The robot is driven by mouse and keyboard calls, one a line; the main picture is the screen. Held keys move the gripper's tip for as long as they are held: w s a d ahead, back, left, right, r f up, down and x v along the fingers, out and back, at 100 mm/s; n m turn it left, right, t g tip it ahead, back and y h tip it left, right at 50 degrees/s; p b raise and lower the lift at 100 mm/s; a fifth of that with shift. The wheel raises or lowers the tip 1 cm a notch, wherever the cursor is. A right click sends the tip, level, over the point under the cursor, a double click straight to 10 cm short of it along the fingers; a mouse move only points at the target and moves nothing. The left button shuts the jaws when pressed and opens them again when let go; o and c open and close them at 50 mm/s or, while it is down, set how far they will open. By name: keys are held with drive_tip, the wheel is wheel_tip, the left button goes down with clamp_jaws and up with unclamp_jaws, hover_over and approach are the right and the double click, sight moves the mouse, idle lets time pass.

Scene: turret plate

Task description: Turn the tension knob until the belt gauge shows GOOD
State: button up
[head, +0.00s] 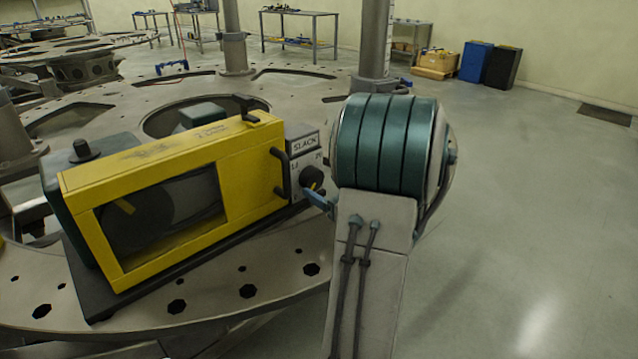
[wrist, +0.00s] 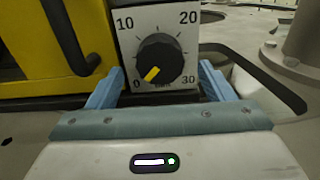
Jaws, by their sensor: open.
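The tension knob (wrist: 160,60) is black and round with a yellow pointer, on a pale dial plate (wrist: 187,20) marked 0, 10, 20 and 30. In the wrist view the pointer aims down-left, close to 0. The knob also shows in the head view (head: 311,178), at the right end of the yellow guard. The belt gauge (head: 305,144) above it reads SLACK. My gripper (wrist: 159,86) is open, its blue fingers apart to the left and right of the knob with a gap on each side. In the head view one blue fingertip (head: 319,199) shows just below the knob.
The yellow belt guard (head: 255,140) stands left of the knob, with a dark handle (head: 281,172) close beside the dial plate. A perforated round plate (head: 210,305) lies under the machine. Open floor (head: 540,210) extends to the right.

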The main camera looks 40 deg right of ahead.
sight(312, 179)
drive_tip(key=shift+w+a, duration=0.1)
drive_tip(key=shift+w, duration=1.25)
drive_tip(key=c, duration=1)
drive_tip(key=shift+o, duration=0.2)
drive_tip(key=m+p, duration=0.4)
drive_tip(key=m, duration=0.1)
drive_tip(key=shift+r, duration=0.15)
drive_tip(key=shift+m+p, duration=1.3)
drive_tip(key=shift+m, duration=0.5)
